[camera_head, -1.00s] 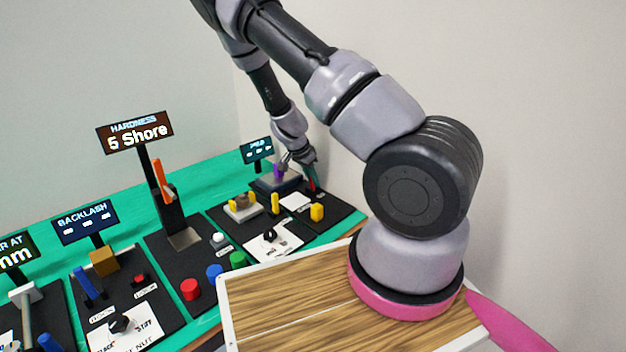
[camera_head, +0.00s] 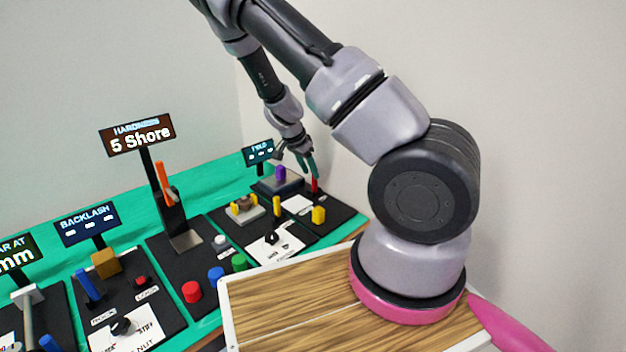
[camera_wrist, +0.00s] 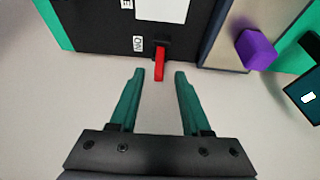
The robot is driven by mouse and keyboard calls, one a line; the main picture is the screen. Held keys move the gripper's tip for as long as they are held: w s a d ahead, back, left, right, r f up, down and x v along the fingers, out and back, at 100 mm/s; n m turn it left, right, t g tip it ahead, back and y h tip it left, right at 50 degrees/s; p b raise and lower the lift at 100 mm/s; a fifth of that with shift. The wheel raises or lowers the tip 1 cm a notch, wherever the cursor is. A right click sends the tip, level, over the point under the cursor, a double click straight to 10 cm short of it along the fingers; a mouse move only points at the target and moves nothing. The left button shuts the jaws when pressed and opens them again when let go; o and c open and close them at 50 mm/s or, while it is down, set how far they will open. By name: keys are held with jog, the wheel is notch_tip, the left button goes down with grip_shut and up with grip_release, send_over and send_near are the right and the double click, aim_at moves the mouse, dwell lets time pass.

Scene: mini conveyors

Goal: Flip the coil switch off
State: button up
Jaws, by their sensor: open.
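The switch is a small red lever (camera_wrist: 160,65) on a black panel, with a label reading "ON" beside it in the wrist view. In the head view the red lever (camera_head: 315,185) stands at the back right of the rightmost panel. My gripper (camera_wrist: 158,75) is open, with its two green fingers on either side of the lever's line. The lever's free end lies between the fingertips in the wrist picture, and I cannot tell whether anything touches. In the head view my gripper (camera_head: 299,158) is just above the lever.
A purple knob (camera_wrist: 255,49) on a grey block stands beside the switch, under a small display (camera_head: 258,152). A yellow block (camera_head: 318,215) and a white card (camera_head: 297,204) lie on the same panel. Other panels with buttons, dials and displays stretch left. A plain wall is close on the right.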

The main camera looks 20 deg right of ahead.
jog(key=v, duration=0.5)
jog(key=shift+r, duration=0.1)
dwell(0.3)
